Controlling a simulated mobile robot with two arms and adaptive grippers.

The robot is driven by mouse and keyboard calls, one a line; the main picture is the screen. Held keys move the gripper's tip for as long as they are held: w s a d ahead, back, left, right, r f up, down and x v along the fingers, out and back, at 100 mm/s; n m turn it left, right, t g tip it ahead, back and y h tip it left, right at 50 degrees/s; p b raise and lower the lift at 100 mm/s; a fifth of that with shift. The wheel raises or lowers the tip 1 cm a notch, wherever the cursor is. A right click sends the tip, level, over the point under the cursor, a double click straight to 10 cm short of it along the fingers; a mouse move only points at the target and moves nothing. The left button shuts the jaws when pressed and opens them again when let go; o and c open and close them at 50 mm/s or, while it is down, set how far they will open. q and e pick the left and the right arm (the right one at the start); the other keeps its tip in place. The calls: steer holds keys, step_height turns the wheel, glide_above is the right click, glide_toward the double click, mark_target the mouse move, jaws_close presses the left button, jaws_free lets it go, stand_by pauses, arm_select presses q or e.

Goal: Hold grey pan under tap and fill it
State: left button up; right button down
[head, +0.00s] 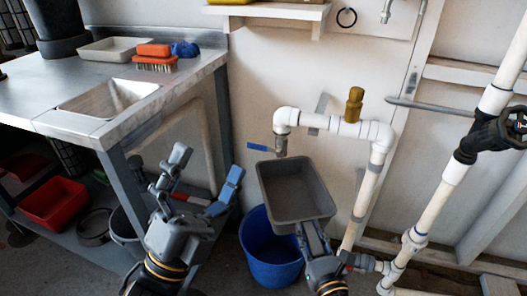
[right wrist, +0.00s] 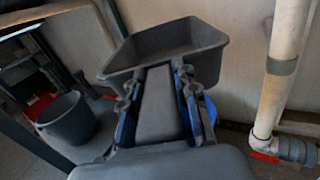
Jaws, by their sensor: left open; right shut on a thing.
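The grey pan (head: 316,204) is under the tap (head: 281,144), which has a blue lever and hangs from white pipework. My right gripper (head: 309,232) is shut on the pan's near edge and holds it raised over the blue bucket (head: 258,246). In the right wrist view the pan (right wrist: 165,49) is between the fingers of my right gripper (right wrist: 160,75). No water stream shows. The inside looks empty in the head view. My left gripper (head: 196,185) is open and empty, left of the pan, near the bench leg.
A metal bench (head: 50,87) with a sink stands at left, holding a white tray (head: 110,49) and an orange brush (head: 154,62). A red bin (head: 54,203) is on its lower shelf. White pipes with a black valve (head: 492,134) stand at right.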

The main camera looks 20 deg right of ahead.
arm_select(q)
steer(key=w+d+f+m+g+y, duration=0.2)
steer(key=w+d+f+m, duration=0.1)
steer(key=d+f+m, duration=0.15)
steer(key=m+y, duration=0.8)
steer(key=m, duration=0.4)
glide_toward(263, 147)
steer(key=x, duration=0.8)
steer(key=shift+w+d, duration=0.25)
steer(key=c, duration=1.5)
steer(key=shift+o, duration=0.2)
steer(key=shift+n, duration=0.25)
